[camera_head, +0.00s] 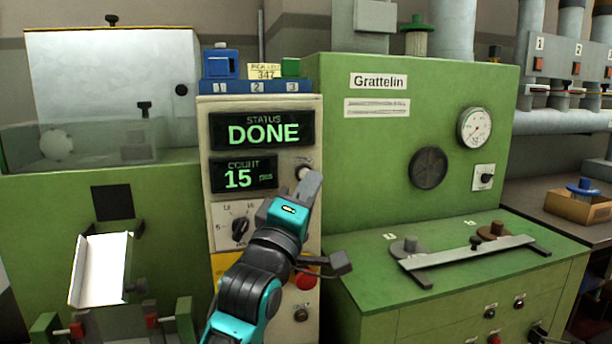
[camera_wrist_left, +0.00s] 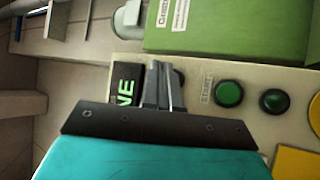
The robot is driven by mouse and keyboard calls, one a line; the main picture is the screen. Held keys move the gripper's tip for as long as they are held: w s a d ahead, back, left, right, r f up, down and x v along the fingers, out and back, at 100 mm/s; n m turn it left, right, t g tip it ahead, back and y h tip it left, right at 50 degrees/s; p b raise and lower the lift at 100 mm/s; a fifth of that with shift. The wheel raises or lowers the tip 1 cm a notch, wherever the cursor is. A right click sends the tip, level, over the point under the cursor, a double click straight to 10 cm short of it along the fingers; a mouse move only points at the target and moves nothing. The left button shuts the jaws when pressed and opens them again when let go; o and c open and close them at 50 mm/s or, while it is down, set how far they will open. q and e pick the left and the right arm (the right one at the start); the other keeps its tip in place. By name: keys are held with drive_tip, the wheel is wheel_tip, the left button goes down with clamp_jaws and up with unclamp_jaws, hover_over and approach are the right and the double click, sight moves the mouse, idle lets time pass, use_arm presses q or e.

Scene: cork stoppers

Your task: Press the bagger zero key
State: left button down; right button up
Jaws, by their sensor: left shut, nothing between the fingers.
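The bagger's cream control panel (camera_head: 217,160) carries a status display (camera_head: 262,131) reading DONE and a count display (camera_head: 243,176) reading 15. A small round key (camera_head: 302,171) sits right of the count display, partly covered by my left gripper (camera_head: 309,184); its label is too small to read. My left gripper is shut and empty, its fingertips at or just in front of that key; contact cannot be told. In the left wrist view the shut fingers (camera_wrist_left: 163,72) overlap the panel face, with a dark round part partly hidden behind them. My right gripper is not in view.
A selector knob (camera_head: 240,229) and red button (camera_head: 305,281) are on the panel near my left arm. The wrist view shows a green button (camera_wrist_left: 229,93) beside the fingers. The green Grattelin machine (camera_head: 340,150) stands right, with a metal bar (camera_head: 470,251) on its ledge.

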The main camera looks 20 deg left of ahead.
use_arm(q)
drive_tip(key=shift+w, duration=0.1)
idle(0.7)
drive_tip(key=shift+w+a+p, duration=0.25)
drive_tip(key=shift+p, duration=0.05)
drive_tip(key=shift+w+a, duration=0.25)
drive_tip(key=shift+w, duration=0.1)
idle(0.7)
drive_tip(key=shift+s, duration=0.1)
drive_tip(key=shift+s+d+p, duration=0.5)
drive_tip(key=shift+s, duration=0.1)
drive_tip(key=shift+s, duration=0.1)
